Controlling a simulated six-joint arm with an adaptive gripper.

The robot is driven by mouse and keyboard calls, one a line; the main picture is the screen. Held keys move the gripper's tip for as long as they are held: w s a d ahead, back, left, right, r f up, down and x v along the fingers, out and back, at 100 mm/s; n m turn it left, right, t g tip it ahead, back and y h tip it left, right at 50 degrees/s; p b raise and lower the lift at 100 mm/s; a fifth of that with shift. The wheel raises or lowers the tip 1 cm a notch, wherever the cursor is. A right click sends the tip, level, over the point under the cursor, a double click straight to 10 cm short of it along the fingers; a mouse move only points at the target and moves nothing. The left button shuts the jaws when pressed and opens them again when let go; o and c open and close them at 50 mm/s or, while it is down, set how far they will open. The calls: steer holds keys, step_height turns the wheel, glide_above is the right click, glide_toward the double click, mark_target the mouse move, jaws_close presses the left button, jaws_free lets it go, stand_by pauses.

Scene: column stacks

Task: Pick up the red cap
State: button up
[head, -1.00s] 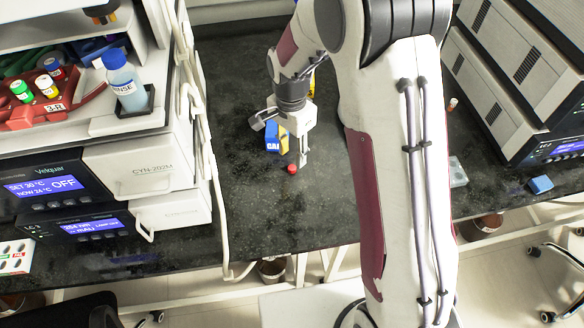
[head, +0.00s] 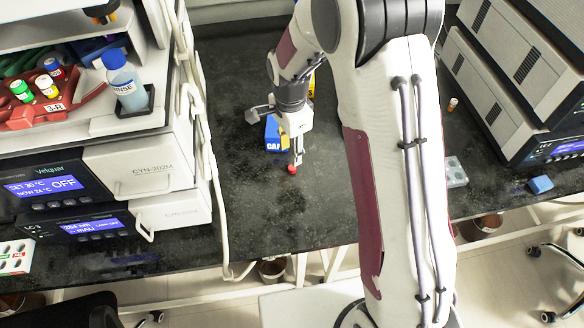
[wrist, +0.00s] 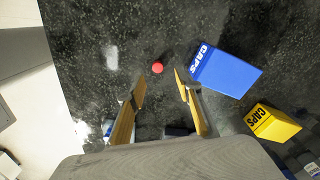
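The small round red cap (head: 292,169) lies on the dark bench top. In the wrist view the red cap (wrist: 157,68) sits ahead of the fingertips, in line with the space between them. My gripper (head: 296,160) points down just above and behind the cap in the head view. In the wrist view my gripper (wrist: 158,78) is open, its two fingers apart with nothing between them. Whether a fingertip touches the cap cannot be told from the head view.
A blue CAPS box (wrist: 227,71) stands close to the right finger, with a yellow CAPS box (wrist: 272,123) beyond it. In the head view, a rack and instruments with a rinse bottle (head: 124,82) stand left. Bench in front of the cap is clear.

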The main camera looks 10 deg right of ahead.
mark_target(292, 169)
steer(key=shift+f, duration=0.55)
steer(key=shift+f, duration=0.15)
steer(key=shift+s+d+f, duration=0.1)
steer(key=shift+d+f, duration=0.05)
steer(key=shift+f, duration=1.1)
steer(key=shift+s+d+f, duration=0.1)
steer(key=shift+f, duration=1.1)
steer(key=c, duration=0.7)
